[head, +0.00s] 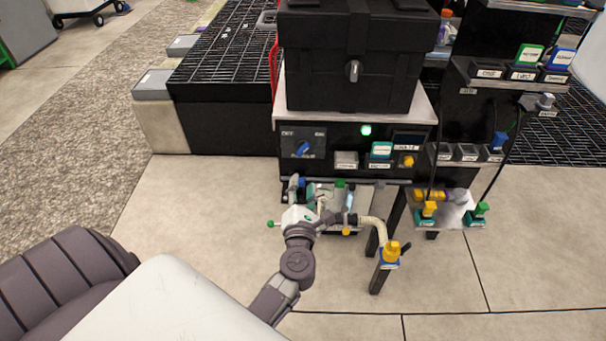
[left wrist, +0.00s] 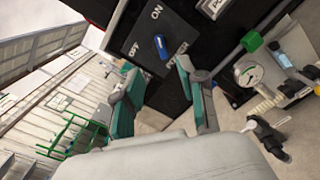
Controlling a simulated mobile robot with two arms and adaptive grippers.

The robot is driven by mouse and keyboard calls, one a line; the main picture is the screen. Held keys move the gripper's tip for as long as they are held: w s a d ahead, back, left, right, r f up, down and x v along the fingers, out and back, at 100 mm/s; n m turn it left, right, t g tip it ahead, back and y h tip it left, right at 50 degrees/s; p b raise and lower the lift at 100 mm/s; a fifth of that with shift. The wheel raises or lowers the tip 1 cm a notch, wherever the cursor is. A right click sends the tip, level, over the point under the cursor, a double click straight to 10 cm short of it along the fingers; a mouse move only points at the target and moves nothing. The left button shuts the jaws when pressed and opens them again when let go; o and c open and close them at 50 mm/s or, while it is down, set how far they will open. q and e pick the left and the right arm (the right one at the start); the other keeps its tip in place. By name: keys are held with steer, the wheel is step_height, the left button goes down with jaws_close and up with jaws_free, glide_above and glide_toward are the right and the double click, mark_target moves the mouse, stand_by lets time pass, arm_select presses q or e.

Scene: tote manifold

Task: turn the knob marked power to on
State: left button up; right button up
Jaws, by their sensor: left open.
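The power knob (head: 303,149) is a blue handle on a dark plate at the left of the black front panel. It also shows in the left wrist view (left wrist: 161,47), with ON, OFF and another label around it. Its handle lies slanted; I cannot tell which label it points to. My left gripper (head: 303,193) is below the panel in the head view. In the left wrist view its two teal fingers (left wrist: 159,72) are spread and empty, with the knob beyond the gap between their tips, apart from them. My right gripper is not in view.
A lit green lamp (head: 366,130) and a yellow knob (head: 407,161) are farther right on the panel. A black case (head: 356,55) stands above. Pipes with a gauge (left wrist: 249,74) and a valve with a yellow top (head: 391,250) sit below and right. Floor at left is clear.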

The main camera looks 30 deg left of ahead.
arm_select(q)
glide_toward(304, 151)
steer(key=x, duration=0.4)
steer(key=shift+w+a, duration=0.25)
steer(key=shift+w, duration=0.1)
steer(key=x, duration=0.3)
steer(key=shift+w+a+f+b, duration=0.1)
steer(key=shift+w+a+b, duration=0.05)
steer(key=shift+w+b, duration=0.15)
steer(key=shift+w+a, duration=0.25)
steer(key=shift+w, duration=0.15)
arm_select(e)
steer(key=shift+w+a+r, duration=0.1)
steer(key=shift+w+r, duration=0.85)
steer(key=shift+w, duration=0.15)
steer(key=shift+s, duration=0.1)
arm_select(q)
jaws_close()
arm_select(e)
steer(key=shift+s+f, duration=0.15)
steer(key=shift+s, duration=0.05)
